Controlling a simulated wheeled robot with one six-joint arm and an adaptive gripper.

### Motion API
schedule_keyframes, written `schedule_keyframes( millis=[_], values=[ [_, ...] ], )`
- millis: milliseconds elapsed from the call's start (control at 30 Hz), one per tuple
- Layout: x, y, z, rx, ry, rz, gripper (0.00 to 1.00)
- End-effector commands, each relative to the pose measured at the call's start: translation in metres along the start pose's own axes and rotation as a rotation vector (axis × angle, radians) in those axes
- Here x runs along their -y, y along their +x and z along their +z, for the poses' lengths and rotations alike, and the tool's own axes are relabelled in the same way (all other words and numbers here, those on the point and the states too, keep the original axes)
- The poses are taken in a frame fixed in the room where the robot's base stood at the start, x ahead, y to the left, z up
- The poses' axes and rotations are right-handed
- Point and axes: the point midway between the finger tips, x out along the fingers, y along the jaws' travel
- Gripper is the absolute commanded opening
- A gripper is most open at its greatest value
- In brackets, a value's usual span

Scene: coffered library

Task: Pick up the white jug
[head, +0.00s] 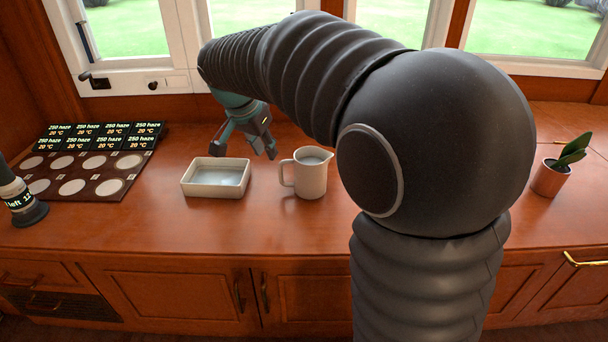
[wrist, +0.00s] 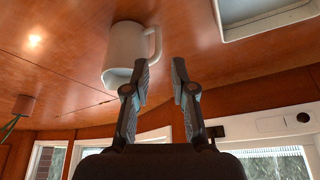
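The white jug (head: 311,178) stands upright on the wooden counter, right of the white tray, with its handle on the left in the head view. In the wrist view, where the scene appears upside down, the jug (wrist: 122,48) is at upper left with its handle toward the right. My gripper (head: 243,152) hangs above the counter, behind and between the tray and the jug. Its fingers are spread and empty. In the wrist view the left finger of my gripper (wrist: 163,72) overlaps the jug's edge; I cannot tell whether they touch.
The white rectangular tray (head: 212,191) stands close left of the jug. A dark board with pale discs (head: 75,175) and labels lies at far left, near a dark device (head: 22,203). A potted plant (head: 548,180) stands at right. Windows line the back. The counter in front is clear.

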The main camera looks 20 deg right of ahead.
Motion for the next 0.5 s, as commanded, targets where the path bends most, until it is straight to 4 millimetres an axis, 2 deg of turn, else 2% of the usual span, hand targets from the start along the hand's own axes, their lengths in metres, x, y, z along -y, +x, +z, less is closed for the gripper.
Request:
schedule_keyframes(
  millis=[33, 233, 333, 500],
  values=[
    [-0.001, 0.012, 0.001, 0.002, 0.0, 0.004, 0.25],
    [-0.001, 0.048, 0.001, 0.003, -0.001, 0.003, 0.25],
    [-0.001, 0.06, 0.0, 0.002, 0.0, 0.001, 0.25],
    [-0.001, 0.069, 0.0, 0.002, -0.001, 0.0, 0.25]
  ],
)
